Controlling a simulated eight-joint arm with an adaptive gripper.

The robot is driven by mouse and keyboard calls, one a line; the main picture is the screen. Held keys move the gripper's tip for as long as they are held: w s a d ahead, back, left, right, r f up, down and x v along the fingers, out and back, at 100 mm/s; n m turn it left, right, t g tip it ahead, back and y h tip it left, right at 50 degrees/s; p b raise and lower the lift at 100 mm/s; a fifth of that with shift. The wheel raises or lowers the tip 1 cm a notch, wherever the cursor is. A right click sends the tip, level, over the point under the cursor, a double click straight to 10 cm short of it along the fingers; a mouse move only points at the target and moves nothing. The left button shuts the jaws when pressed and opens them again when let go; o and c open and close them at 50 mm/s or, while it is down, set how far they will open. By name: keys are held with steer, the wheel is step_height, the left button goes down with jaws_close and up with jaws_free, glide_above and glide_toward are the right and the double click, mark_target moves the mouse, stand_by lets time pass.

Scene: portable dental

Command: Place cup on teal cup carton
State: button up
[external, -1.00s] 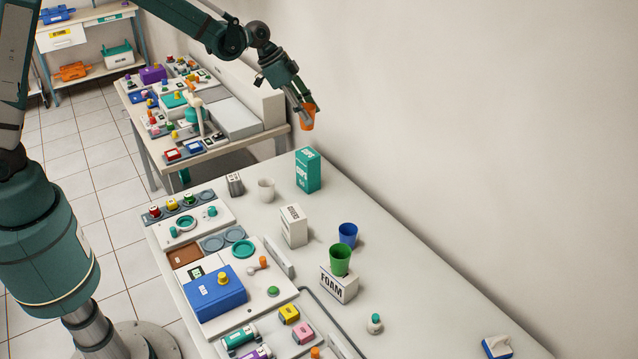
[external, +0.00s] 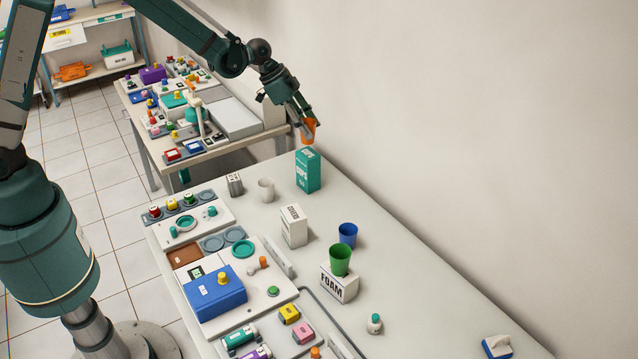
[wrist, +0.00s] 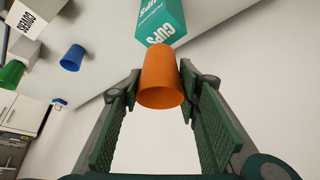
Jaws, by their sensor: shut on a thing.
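My gripper (external: 304,127) is shut on an orange cup (external: 309,131). In the wrist view the orange cup (wrist: 161,78) sits between the two finger pads of my gripper (wrist: 158,90). The teal cup carton (external: 307,171) stands upright at the far end of the counter. In the external view the cup is just above the carton's top; whether they touch cannot be told. In the wrist view the carton (wrist: 165,18) lies beyond the cup, which overlaps its near edge.
A white cup (external: 266,190) and a white covers box (external: 293,226) stand near the carton. A blue cup (external: 348,234) stands beside a green cup (external: 340,260) on the foam box (external: 338,286). The wall is close behind the carton. The counter's right part is mostly clear.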

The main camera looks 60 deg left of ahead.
steer(key=shift+f, duration=0.35)
steer(key=shift+f, duration=0.1)
steer(key=shift+f, duration=1.75)
steer(key=shift+f, duration=0.2)
steer(key=o, duration=0.7)
steer(key=shift+c, duration=0.2)
steer(key=shift+r, duration=0.2)
steer(key=shift+r, duration=0.1)
steer(key=v, duration=1.1)
steer(key=shift+s+a+r, duration=0.15)
steer(key=shift+s+r, duration=0.05)
steer(key=shift+r, duration=0.15)
